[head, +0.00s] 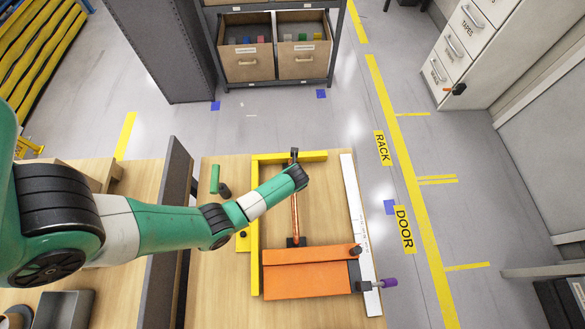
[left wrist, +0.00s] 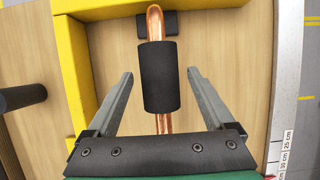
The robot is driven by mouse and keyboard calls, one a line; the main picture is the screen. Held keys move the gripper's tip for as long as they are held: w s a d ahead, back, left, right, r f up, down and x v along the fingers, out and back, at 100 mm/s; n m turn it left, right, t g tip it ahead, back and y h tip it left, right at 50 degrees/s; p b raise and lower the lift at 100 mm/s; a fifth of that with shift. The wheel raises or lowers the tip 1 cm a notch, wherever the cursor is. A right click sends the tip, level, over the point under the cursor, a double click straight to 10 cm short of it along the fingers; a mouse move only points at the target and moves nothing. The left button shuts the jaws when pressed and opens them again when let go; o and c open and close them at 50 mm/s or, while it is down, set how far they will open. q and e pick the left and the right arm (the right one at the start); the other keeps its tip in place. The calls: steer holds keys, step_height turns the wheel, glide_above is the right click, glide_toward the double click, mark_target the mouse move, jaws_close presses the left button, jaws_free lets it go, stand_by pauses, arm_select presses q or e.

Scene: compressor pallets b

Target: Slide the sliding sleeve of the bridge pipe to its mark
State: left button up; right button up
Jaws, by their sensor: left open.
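The copper bridge pipe (head: 295,218) runs from a black holder at the far yellow frame bar to the orange block (head: 305,278). In the left wrist view the pipe (left wrist: 155,24) passes through a black cylindrical sleeve (left wrist: 158,76), close to the black holder. My left gripper (head: 299,177) is over the far part of the pipe and hides the sleeve in the head view. In the left wrist view its open fingers (left wrist: 160,74) stand on either side of the sleeve, with a gap on each side. I cannot make out a mark on the pipe. My right gripper is not in view.
A yellow frame (head: 254,230) borders the pipe on the left and far sides. A white ruler (head: 357,215) lies at the right. A dark partition (head: 168,225) rises farther left.

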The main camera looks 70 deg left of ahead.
arm_select(q)
steer(key=shift+r, duration=0.1)
steer(key=p+v, duration=0.3)
steer(key=v, duration=0.8)
steer(key=shift+r+p, duration=0.2)
steer(key=shift+p, duration=0.2)
steer(key=shift+d, duration=0.15)
